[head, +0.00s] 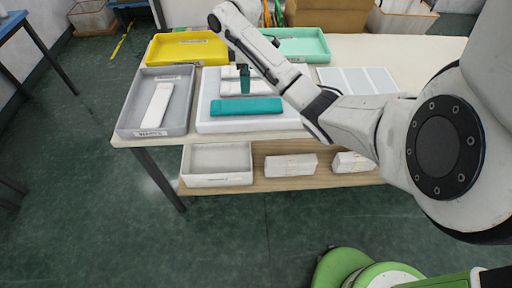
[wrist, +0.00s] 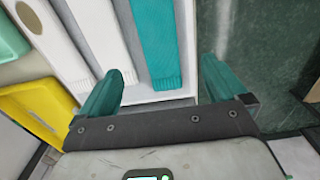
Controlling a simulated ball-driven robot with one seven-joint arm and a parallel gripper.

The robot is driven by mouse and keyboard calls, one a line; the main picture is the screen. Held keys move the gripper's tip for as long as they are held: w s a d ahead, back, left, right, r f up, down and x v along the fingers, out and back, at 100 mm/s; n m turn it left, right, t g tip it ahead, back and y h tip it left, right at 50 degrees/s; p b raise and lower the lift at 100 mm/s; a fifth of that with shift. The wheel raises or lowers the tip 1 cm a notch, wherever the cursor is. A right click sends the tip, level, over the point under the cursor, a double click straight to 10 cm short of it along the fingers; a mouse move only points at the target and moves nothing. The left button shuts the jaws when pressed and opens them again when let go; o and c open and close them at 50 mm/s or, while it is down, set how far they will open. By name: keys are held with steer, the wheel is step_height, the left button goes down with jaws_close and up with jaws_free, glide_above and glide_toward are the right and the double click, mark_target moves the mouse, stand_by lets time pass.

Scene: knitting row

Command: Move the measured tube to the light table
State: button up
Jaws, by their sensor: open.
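A flat teal knitted tube (head: 247,107) lies along the front of a raised white slab (head: 255,124) on the table; it also shows in the wrist view (wrist: 156,40). White tubes lie behind it on the slab, one clear in the wrist view (wrist: 98,35). Another white tube (head: 157,105) lies in a grey tray (head: 180,125). My gripper (head: 244,80) has teal fingers and is open above the slab, behind the teal tube in the head view. In the wrist view its fingers (wrist: 160,88) are apart, with nothing held. I cannot tell which surface is the light table.
A yellow tray (head: 187,48) and a mint tray (head: 303,45) stand at the back. A white panel with grey lines (head: 357,80) lies right of the slab, partly behind my arm. The shelf below holds a white bin (head: 217,180) and white bundles (head: 290,166).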

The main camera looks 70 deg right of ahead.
steer(key=w+a+f+t+y, duration=0.1)
steer(key=w+a+f, duration=0.2)
steer(key=a, duration=0.4)
steer(key=w+a+f, duration=0.2)
steer(key=w+a, duration=0.1)
steer(key=a, duration=0.5)
steer(key=s+a+f+m+t+y, duration=0.1)
steer(key=a+f, duration=0.2)
steer(key=a, duration=0.4)
steer(key=s+a+f+m, duration=0.1)
steer(key=a+f, duration=0.1)
steer(key=a, duration=0.6)
steer(key=s+a+f+m, duration=0.2)
steer(key=s+a+f, duration=0.2)
steer(key=s+a, duration=0.5)
steer(key=s+d+m+g+h, duration=0.1)
steer(key=s+d, duration=0.3)
steer(key=s, duration=0.7)
steer(key=shift+s+r+h, duration=0.3)
steer(key=shift+r+h, duration=0.1)
steer(key=shift+h, duration=0.3)
